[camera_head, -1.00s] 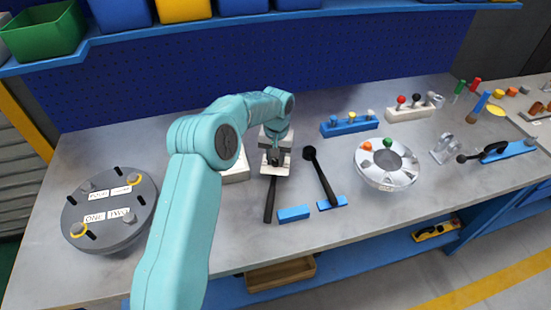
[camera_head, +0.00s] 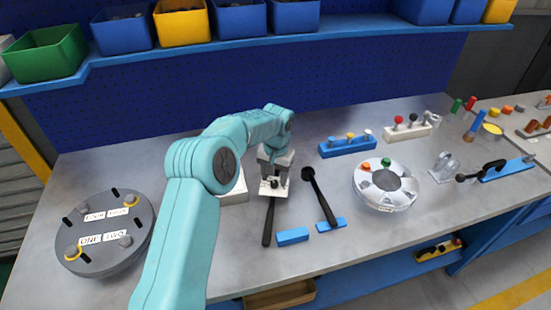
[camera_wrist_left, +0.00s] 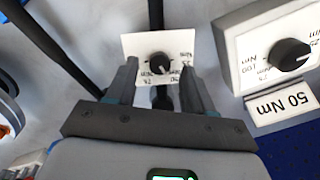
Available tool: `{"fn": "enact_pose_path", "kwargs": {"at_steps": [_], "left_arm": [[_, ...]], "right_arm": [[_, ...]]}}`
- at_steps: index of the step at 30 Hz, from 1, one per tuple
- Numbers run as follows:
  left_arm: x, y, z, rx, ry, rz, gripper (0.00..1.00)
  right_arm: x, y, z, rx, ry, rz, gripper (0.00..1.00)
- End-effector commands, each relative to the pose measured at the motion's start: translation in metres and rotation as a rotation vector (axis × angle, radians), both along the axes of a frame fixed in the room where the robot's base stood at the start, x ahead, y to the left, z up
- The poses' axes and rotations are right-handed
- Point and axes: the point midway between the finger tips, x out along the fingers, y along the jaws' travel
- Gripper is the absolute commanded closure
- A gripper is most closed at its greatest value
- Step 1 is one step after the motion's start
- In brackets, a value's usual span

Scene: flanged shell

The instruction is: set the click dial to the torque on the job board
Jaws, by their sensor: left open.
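A small white plate (camera_wrist_left: 178,42) with a black dial knob (camera_wrist_left: 159,63) and Nm marks shows in the left wrist view. In the head view the plate (camera_head: 274,190) sits at the top of a black handle (camera_head: 268,222) on the bench. My left gripper (camera_head: 272,178) is over the plate, pointing down. In the left wrist view its open fingers (camera_wrist_left: 161,72) are on either side of the knob; contact cannot be told. A white box (camera_wrist_left: 240,45) with a second black knob (camera_wrist_left: 288,54) carries a "50 Nm" card (camera_wrist_left: 283,106). The arm partly hides this box (camera_head: 236,196) in the head view.
A second black tool (camera_head: 320,198) lies right of the plate, near a blue block (camera_head: 293,236). A grey flanged disc (camera_head: 105,228) stands left and a pale round ring part (camera_head: 372,196) right. Racks of pegs and blue fixtures line the right bench.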

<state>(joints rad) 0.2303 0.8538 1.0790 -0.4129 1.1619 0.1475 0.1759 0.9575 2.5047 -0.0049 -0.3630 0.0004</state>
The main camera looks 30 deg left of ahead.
Motion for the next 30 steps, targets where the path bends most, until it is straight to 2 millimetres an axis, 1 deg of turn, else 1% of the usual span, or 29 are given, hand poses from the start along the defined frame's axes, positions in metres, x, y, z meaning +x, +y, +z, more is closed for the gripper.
{"fn": "enact_pose_path", "kwargs": {"at_steps": [5,9,12,16,18,21,30], "left_arm": [[0.001,-0.002,0.044,0.001,-0.008,0.001,0.48],[0.002,-0.003,0.084,0.001,-0.007,-0.001,0.48],[0.002,-0.004,0.109,0.001,-0.007,0.000,0.48],[0.002,-0.005,0.132,0.000,-0.004,-0.001,0.48],[0.002,-0.005,0.140,0.000,-0.003,-0.001,0.48],[0.002,-0.006,0.147,-0.001,-0.002,-0.001,0.48],[0.001,-0.006,0.149,-0.001,-0.001,-0.001,0.48]], "right_arm": [[0.000,0.000,-0.006,0.000,0.000,0.000,0.57],[0.000,0.000,-0.004,0.000,0.000,0.000,0.57],[0.000,0.000,-0.001,0.000,0.000,0.000,0.57],[0.000,0.000,0.003,0.000,0.000,0.000,0.57],[0.000,0.000,0.005,0.000,0.000,0.000,0.57],[0.000,0.000,0.006,0.000,0.000,0.000,0.57],[0.000,0.000,0.005,0.000,0.000,0.000,0.57]]}}
